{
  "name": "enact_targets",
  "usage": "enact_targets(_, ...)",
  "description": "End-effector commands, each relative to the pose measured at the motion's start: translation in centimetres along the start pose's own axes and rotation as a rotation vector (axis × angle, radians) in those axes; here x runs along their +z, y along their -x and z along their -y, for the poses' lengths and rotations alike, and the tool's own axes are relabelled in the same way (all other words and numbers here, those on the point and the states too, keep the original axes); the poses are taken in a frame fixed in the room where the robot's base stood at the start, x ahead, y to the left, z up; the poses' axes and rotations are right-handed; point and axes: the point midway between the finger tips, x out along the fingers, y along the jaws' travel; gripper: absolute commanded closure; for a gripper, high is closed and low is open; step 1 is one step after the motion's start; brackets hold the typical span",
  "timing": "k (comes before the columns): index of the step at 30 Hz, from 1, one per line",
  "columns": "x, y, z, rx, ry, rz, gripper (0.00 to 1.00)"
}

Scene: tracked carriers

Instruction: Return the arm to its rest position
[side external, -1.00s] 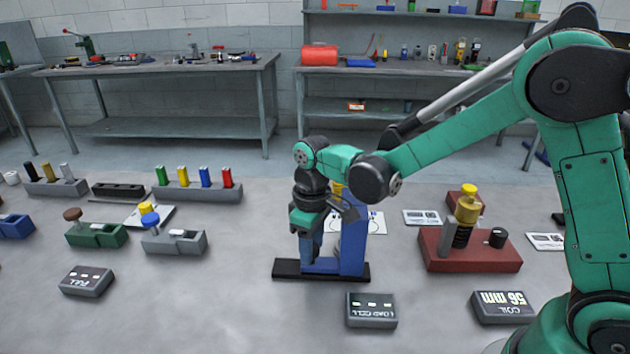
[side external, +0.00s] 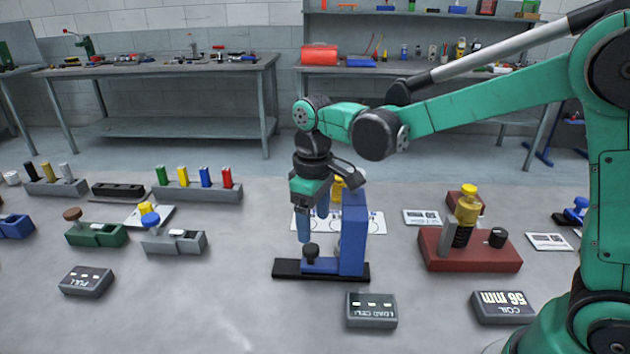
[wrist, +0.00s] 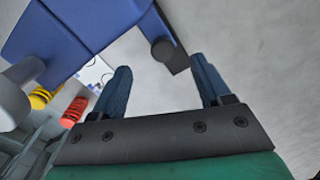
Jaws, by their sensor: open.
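My gripper (side external: 313,226) is open, with its blue fingers pointing down beside the blue load cell stand (side external: 352,240). It is a little above the stand's black base plate (side external: 290,270), to the left of the upright. A dark round knob (side external: 311,251) sits on the low blue part of the stand, just under the fingers. In the wrist view the two fingers (wrist: 164,88) are spread with nothing between them. The blue stand (wrist: 85,25) and its dark knob (wrist: 163,49) lie beyond the fingertips there.
A grey load cell display box (side external: 371,310) is in front of the stand. A red coil fixture (side external: 470,255) with a yellow weight stands to the right, with a coil display (side external: 503,308). A grey block with coloured cylinders (side external: 198,192) is at left.

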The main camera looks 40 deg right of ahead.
Motion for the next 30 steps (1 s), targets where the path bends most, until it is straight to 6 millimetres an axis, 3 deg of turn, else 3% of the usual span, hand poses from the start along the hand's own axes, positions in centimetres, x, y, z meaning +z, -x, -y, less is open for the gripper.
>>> enact_targets(11, -0.3, 0.8, -0.6, 0.023, -0.014, -0.024, 0.30)
enact_targets(14, -1.0, 3.3, -2.5, 0.100, -0.058, -0.103, 0.30)
enact_targets(16, -1.3, 6.1, -4.3, 0.180, -0.102, -0.194, 0.30)
enact_targets(18, -0.8, 8.9, -5.7, 0.249, -0.145, -0.293, 0.30)
enact_targets(20, 0.2, 9.9, -5.8, 0.268, -0.174, -0.354, 0.30)
enact_targets(23, 2.4, 9.8, -4.9, 0.254, -0.218, -0.425, 0.30)
enact_targets(30, 7.2, 6.8, -2.0, 0.173, -0.315, -0.544, 0.30)
